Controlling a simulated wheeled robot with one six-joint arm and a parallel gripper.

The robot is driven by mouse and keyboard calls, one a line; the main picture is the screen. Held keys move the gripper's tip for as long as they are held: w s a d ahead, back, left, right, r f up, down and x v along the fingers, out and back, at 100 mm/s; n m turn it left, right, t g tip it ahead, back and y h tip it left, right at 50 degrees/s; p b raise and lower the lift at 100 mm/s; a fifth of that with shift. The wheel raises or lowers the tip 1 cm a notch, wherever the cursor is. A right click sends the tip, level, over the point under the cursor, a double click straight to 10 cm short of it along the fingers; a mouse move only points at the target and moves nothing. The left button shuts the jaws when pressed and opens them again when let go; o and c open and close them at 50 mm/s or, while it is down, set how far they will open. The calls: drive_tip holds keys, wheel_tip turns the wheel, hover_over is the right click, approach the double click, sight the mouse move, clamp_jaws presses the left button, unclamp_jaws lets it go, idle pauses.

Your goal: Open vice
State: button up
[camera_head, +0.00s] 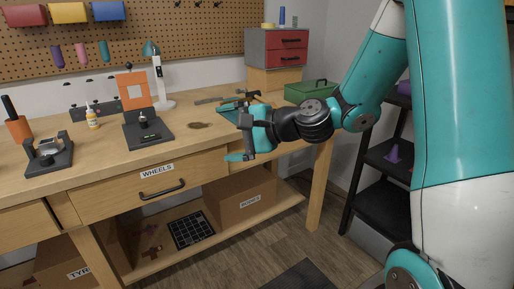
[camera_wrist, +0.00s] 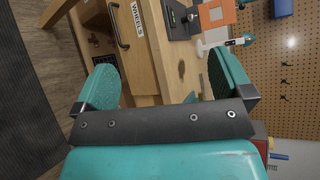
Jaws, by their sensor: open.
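My gripper (camera_head: 229,133) is open and empty in the head view, in front of the bench's front edge at the right end of the wheels drawer. A small dark device with a metal top (camera_head: 48,154) sits on the bench at the far left. A black-based stand with an orange plate (camera_head: 133,90) stands right of it; part of it shows in the wrist view (camera_wrist: 214,14). I cannot tell for sure which of these is the vice.
The wooden bench (camera_head: 95,158) has a wheels drawer with a black handle (camera_head: 162,190). A lamp (camera_head: 159,80), small bottle (camera_head: 92,119) and hand tools stand on top. A green toolbox (camera_head: 308,92) and red-drawer cabinet (camera_head: 287,48) are at the right. Dark shelving (camera_head: 378,165) stands beyond.

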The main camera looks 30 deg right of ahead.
drive_tip(key=w+d+f+m+t+h+b, duration=0.25)
drive_tip(key=d+f+m+h, duration=0.25)
drive_tip(key=d+m, duration=0.45)
drive_tip(key=w+d+f+m+t+h+b, duration=0.2)
drive_tip(key=d+f+m+t+h, duration=0.2)
drive_tip(key=d+m, duration=0.55)
drive_tip(key=w+d+n+p, duration=0.1)
drive_tip(key=w+p, duration=0.9)
drive_tip(key=p, duration=1.5)
drive_tip(key=shift+w+d+r+n, duration=0.3)
drive_tip(key=shift+w+n, duration=0.1)
drive_tip(key=shift+n, duration=0.5)
drive_tip(key=shift+w+a+f+p, duration=0.1)
drive_tip(key=shift+w+f+p, duration=0.1)
drive_tip(key=shift+w, duration=0.8)
drive_tip(key=shift+w+d+f+p, duration=0.1)
drive_tip(key=shift+w+p, duration=0.05)
drive_tip(key=shift+w, duration=0.8)
drive_tip(key=shift+w+a+f+p, duration=0.1)
drive_tip(key=shift+w+p, duration=0.1)
drive_tip(key=shift+w, duration=0.8)
drive_tip(key=shift+c, duration=0.2)
drive_tip(key=c, duration=0.9)
